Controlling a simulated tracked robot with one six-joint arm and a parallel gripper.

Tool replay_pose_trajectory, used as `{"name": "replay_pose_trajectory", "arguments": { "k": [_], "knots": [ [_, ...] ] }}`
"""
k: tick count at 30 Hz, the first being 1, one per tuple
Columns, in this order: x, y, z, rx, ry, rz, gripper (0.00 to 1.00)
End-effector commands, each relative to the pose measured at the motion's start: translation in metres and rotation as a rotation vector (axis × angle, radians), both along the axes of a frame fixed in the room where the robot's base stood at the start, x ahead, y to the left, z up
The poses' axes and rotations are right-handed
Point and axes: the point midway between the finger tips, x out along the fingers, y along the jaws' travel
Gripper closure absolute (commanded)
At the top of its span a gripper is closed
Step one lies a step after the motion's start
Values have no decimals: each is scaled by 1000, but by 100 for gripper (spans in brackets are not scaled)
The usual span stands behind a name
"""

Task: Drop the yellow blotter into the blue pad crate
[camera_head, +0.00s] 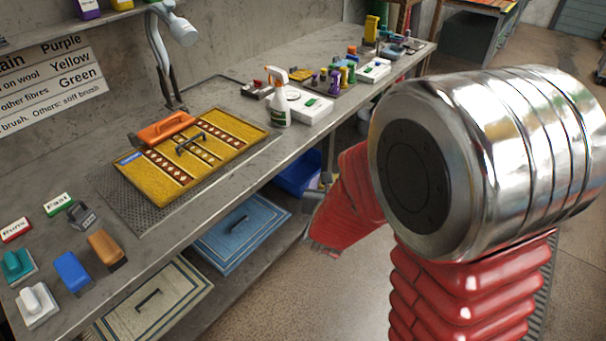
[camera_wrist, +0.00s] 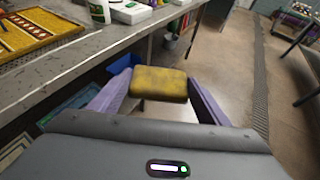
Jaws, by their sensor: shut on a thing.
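The yellow blotter (camera_wrist: 158,78), a dull yellow block with dark stains, is held between the two purple fingers of my gripper (camera_wrist: 160,92). The gripper is shut on it, in the air beside the bench front. The blue pad crate (camera_head: 298,178) stands below the bench edge, near the middle of the head view, partly hidden by the bench and my arm. Part of the blue crate also shows in the wrist view (camera_wrist: 122,64), behind and left of the blotter. The blotter itself is hidden in the head view.
The bench (camera_head: 330,128) holds a yellow rug (camera_head: 225,135) with an orange brush, a spray bottle (camera_head: 278,106) and several small blocks. A blue rug (camera_head: 240,232) and a cream rug (camera_head: 155,300) lie on the lower shelf. The floor right of the bench is open.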

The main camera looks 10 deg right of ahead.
Motion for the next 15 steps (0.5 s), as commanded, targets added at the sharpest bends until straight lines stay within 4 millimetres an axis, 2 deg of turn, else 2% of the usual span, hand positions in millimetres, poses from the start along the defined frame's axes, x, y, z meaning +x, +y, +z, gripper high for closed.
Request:
{"name": "replay_pose_trajectory", "arguments": {
  "k": [3,7,15],
  "knots": [
    [-6,0,-21,-3,6,0,52],
    [-11,0,-37,-2,5,2,52],
    [-13,0,-43,1,0,2,52]
  ]
}}
